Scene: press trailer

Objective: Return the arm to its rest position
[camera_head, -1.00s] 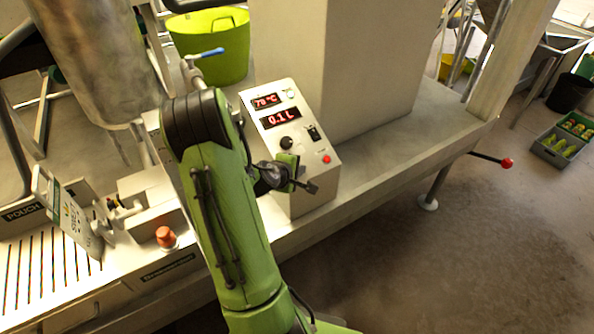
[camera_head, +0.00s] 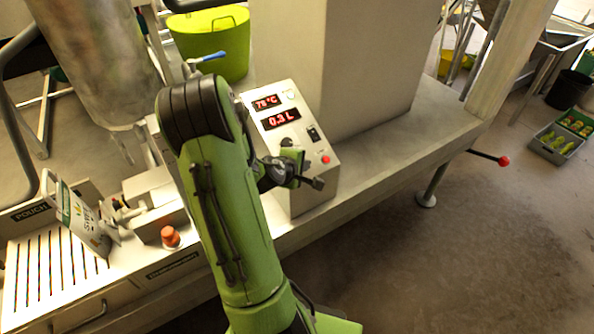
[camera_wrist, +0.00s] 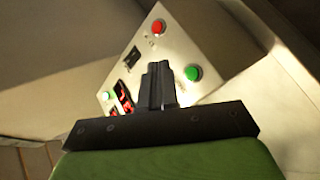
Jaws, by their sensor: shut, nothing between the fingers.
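My green arm (camera_head: 230,220) rises in the middle of the head view. My gripper (camera_head: 316,183) is in front of the lower part of the control box (camera_head: 312,200), its fingers together and empty. In the wrist view my gripper (camera_wrist: 155,75) shows its dark fingers closed over the face of the control box (camera_wrist: 190,40). A red button (camera_wrist: 158,27) and a green button (camera_wrist: 193,73) show near the fingertips. In the head view the box's displays read about 78 °C and 0.3 L. I cannot tell whether the fingers touch the box.
A pouch (camera_head: 75,215) stands tilted at the left by a slotted tray (camera_head: 50,270). An orange knob (camera_head: 170,237) sits nearby. A green bucket (camera_head: 212,45) and metal tank (camera_head: 95,60) are behind. A red-tipped lever (camera_head: 503,160) sticks out right.

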